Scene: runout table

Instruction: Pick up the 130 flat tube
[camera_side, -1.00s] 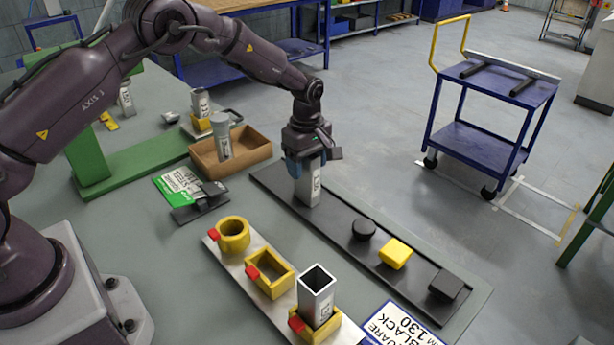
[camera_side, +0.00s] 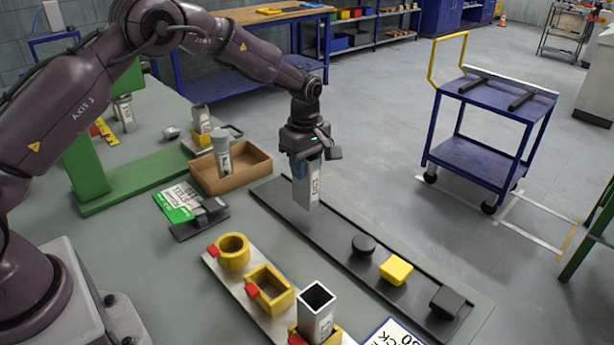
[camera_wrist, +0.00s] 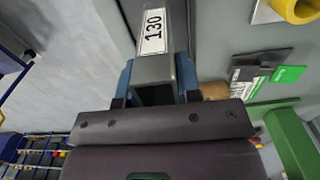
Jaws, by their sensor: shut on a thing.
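The 130 flat tube (camera_side: 308,192) is a grey rectangular metal tube with a white label. It is upright, hanging from my gripper (camera_side: 305,166) just above the far left part of the long black tray (camera_side: 275,192). In the wrist view my gripper (camera_wrist: 155,80) has its blue fingers on both sides of the tube (camera_wrist: 178,60), and the label reads 130. The fingers are shut on the tube's upper end.
On the black tray are a round black cap (camera_side: 362,245), a yellow cap (camera_side: 396,271) and a black block (camera_side: 446,301). A plate of yellow sockets (camera_side: 267,290) lies nearer, with a square tube (camera_side: 317,312) in one. A wooden box (camera_side: 250,165) stands left.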

